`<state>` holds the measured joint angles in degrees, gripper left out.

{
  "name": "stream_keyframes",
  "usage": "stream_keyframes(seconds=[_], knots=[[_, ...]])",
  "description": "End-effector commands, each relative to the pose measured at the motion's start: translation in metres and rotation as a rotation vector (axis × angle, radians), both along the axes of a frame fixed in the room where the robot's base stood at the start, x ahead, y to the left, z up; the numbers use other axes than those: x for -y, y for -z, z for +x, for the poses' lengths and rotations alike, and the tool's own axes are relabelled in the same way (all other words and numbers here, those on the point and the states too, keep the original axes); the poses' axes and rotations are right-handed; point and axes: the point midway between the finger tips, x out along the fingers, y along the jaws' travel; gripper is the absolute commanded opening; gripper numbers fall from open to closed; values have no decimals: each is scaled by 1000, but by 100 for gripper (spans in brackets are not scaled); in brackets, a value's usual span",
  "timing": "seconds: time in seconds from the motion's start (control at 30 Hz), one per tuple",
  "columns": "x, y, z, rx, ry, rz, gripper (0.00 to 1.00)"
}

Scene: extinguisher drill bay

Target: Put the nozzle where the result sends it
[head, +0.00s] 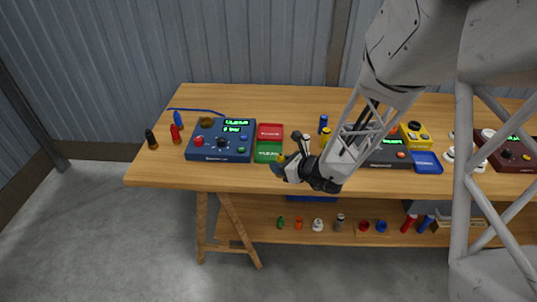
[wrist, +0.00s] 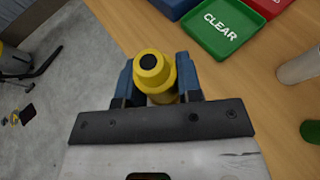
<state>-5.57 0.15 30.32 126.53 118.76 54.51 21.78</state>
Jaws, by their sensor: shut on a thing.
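My gripper (wrist: 160,82) is shut on a yellow nozzle (wrist: 152,68) with a dark hole in its end, held between blue fingers. In the head view my gripper (head: 284,171) is at the table's front edge, just right of and in front of the trays. A green tray (wrist: 240,47) marked CLEAR lies ahead of the nozzle, apart from it; it also shows in the head view (head: 267,158). A red tray (head: 270,126) lies behind the green one. A blue tester (head: 200,153) stands left of the trays; its green display (head: 236,125) is lit, but its text is too small to read.
Black (head: 151,140), red (head: 175,134) and blue (head: 178,119) nozzles stand at the table's left. Blue (head: 323,122) and yellow (head: 325,137) ones stand right of the trays. A yellow device (head: 414,135) and a blue tray (head: 428,163) are further right. Several items stand on the lower shelf (head: 255,231).

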Motion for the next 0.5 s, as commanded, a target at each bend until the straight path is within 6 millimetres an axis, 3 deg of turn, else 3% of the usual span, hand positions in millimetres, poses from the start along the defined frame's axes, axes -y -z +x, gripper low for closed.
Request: stream_keyframes(seconds=[0.5], knots=[[-4, 1, 12, 1, -1, 1, 1]])
